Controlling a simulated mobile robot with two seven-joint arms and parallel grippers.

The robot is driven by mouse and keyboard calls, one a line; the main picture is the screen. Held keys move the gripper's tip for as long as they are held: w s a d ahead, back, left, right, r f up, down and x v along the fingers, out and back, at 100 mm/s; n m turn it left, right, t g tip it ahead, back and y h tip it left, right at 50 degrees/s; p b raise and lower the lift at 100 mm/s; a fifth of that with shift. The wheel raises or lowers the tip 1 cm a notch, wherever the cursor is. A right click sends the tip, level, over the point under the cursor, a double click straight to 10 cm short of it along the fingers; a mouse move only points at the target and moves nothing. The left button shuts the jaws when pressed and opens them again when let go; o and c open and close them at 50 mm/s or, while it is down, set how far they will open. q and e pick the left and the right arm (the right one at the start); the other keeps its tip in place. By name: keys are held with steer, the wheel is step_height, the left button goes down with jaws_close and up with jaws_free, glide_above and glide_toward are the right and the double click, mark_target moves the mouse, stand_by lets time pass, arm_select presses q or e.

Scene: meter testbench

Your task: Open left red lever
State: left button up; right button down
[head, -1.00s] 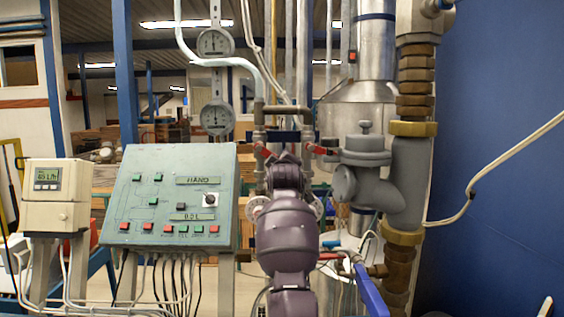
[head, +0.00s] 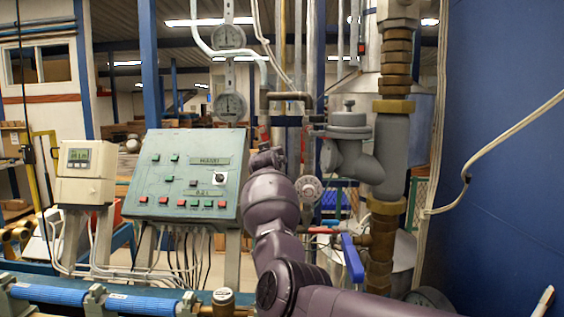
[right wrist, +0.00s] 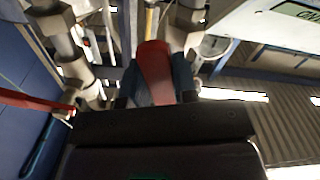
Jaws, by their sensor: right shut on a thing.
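The left red lever (right wrist: 155,72) is in the middle of the right wrist view, between the dark fingers of my right gripper (right wrist: 157,88), which is shut on it. In the head view my purple right arm rises from the bottom, and its gripper (head: 266,156) is at the thin vertical pipes right of the control panel. The arm and gripper hide the lever there. A second red lever (right wrist: 35,103) shows at the left of the right wrist view, apart from the gripper. My left gripper is in neither current view.
The green control panel (head: 187,178) and a cream meter (head: 86,172) stand left of the arm. A grey valve body (head: 350,150) and brass pipework (head: 384,230) stand to the right, with a blue lever (head: 351,258) low down. Blue pipes (head: 140,303) run along the lower left.

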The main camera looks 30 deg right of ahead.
steer(key=w+a+f+m+b, duration=0.1)
steer(key=m+b, duration=0.1)
steer(key=b, duration=0.1)
steer(key=shift+a+f, duration=0.1)
steer(key=shift+w+a+m+b, duration=0.2)
steer(key=shift+a+m+b, duration=0.25)
steer(key=shift+m+b, duration=0.5)
steer(key=shift+r+b, duration=0.25)
steer(key=shift+b, duration=0.05)
arm_select(q)
step_height(320, 180, down, 8)
steer(key=s, duration=0.1)
steer(key=shift+s+g, duration=0.15)
steer(key=shift+g, duration=0.15)
arm_select(e)
steer(key=shift+a, duration=0.1)
arm_select(q)
steer(key=shift+w+d+r, duration=0.1)
steer(key=shift+w+r, duration=0.15)
steer(key=shift+w, duration=0.05)
arm_select(e)
steer(key=shift+r, duration=0.1)
arm_select(q)
steer(key=shift+w, duration=0.15)
arm_select(e)
steer(key=c, duration=0.9)
jaws_free()
arm_select(q)
steer(key=shift+r, duration=0.1)
